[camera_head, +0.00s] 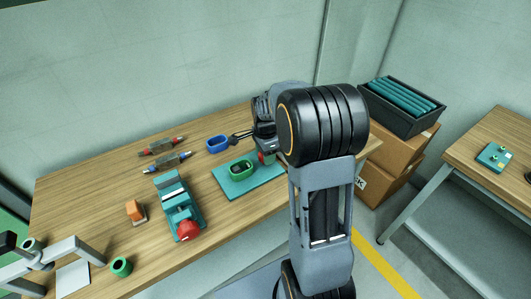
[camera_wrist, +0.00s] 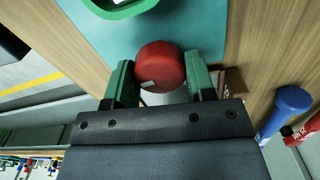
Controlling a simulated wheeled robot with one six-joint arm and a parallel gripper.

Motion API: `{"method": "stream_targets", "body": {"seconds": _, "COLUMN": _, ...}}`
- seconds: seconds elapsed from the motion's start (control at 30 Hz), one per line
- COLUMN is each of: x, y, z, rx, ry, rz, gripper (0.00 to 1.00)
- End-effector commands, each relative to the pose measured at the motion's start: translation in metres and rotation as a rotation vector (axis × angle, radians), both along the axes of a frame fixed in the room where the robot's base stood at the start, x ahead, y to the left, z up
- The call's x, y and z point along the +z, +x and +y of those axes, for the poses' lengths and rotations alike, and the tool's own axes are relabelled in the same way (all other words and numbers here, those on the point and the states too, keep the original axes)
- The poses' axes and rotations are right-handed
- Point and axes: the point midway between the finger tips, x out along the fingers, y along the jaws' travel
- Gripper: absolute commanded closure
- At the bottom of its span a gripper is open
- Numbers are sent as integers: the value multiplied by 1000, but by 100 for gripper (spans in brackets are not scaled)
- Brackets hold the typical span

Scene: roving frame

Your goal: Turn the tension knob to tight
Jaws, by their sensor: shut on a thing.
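A red round knob (camera_wrist: 160,66) with a pale mark on its side sits between the two green fingers of my gripper (camera_wrist: 161,78) in the wrist view. The fingers are shut on it, one at each side. It is at the edge of a teal plate (camera_wrist: 205,25). In the head view only a bit of the red knob (camera_head: 261,157) shows beside my gripper, and my arm hides much of this area. The same teal plate (camera_head: 222,183) lies on the bench. I cannot read any tight marking on it.
A green ring-shaped part (camera_head: 240,169) stands on the plate. A blue ring (camera_head: 217,144) lies behind it. A teal device with a red ball (camera_head: 188,230) stands left on the wooden bench (camera_head: 85,190). Boxes and a dark bin (camera_head: 375,103) stand to the right.

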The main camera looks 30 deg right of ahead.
Motion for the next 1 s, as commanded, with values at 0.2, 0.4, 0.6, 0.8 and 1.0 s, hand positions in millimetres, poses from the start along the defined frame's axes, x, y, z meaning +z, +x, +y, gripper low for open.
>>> {"method": "stream_targets", "body": {"seconds": 0.2, "x": 1, "y": 1, "z": -1, "rx": -25, "ry": -2, "rz": -3, "gripper": 74}}
{"method": "stream_targets", "body": {"seconds": 0.4, "x": 1, "y": 1, "z": -1, "rx": -28, "ry": -2, "rz": -3, "gripper": 74}}
{"method": "stream_targets", "body": {"seconds": 0.6, "x": 1, "y": 1, "z": -1, "rx": -27, "ry": -2, "rz": -4, "gripper": 48}}
{"method": "stream_targets", "body": {"seconds": 0.8, "x": 1, "y": 0, "z": 0, "rx": -27, "ry": -1, "rz": -2, "gripper": 29}}
{"method": "stream_targets", "body": {"seconds": 1.0, "x": 0, "y": 0, "z": 0, "rx": -27, "ry": -1, "rz": -1, "gripper": 24}}
